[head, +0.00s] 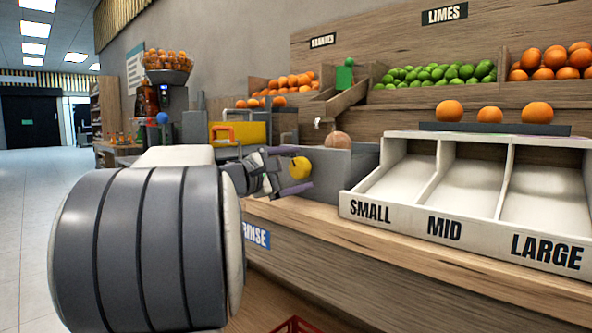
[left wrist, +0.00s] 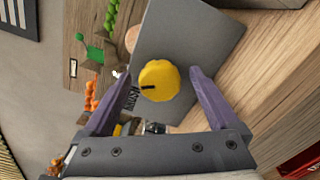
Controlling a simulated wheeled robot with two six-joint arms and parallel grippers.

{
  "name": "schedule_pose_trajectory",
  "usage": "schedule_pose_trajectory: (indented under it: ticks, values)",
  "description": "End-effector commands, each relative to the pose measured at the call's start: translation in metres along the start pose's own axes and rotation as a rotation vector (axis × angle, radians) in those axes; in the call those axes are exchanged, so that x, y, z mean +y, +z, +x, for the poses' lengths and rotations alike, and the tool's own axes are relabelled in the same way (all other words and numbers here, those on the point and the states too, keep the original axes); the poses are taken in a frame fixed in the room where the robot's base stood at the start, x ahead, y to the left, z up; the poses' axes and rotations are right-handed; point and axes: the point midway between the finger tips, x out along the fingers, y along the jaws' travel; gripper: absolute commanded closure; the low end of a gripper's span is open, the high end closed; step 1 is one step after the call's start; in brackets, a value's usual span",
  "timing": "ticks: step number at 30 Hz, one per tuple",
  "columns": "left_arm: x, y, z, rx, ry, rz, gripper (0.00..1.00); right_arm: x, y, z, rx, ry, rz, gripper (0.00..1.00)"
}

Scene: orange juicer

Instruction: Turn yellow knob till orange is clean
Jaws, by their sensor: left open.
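The yellow knob (head: 299,168) sits on the front of a grey box-like basin (head: 335,185) on the wooden counter. In the left wrist view the knob (left wrist: 159,80) is round with a dark mark on its face. My left gripper (head: 292,170) is open, with its two purple fingers on either side of the knob; I cannot tell whether they touch it. A brownish-orange orange (head: 337,140) shows above the basin's rim, its lower part hidden. The same orange shows partly in the left wrist view (left wrist: 132,38). My right gripper is not in view.
A white sorting tray (head: 400,210) marked SMALL, MID and LARGE stands empty to the right. Several oranges (head: 537,112) rest on a dark strip behind it. A yellow box (head: 240,133) stands left of the basin. A red crate edge (head: 297,326) shows below the counter.

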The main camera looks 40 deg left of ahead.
Motion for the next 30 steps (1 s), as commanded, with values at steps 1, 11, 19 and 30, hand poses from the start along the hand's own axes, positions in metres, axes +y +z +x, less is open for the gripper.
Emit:
schedule_pose_trajectory:
  ticks: [1, 11, 19, 30]
  values:
    - [0.001, 0.000, -0.002, 0.001, 0.001, 0.000, 0.06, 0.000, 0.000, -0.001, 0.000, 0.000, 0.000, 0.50]
    - [0.003, 0.000, -0.058, 0.006, 0.004, -0.001, 0.06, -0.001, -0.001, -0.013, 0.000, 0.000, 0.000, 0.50]
    - [0.001, 0.000, -0.098, 0.004, 0.001, 0.000, 0.06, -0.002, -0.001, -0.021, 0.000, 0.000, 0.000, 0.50]
    - [-0.001, 0.000, -0.105, 0.000, -0.001, 0.000, 0.06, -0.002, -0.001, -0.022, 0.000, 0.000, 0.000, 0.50]
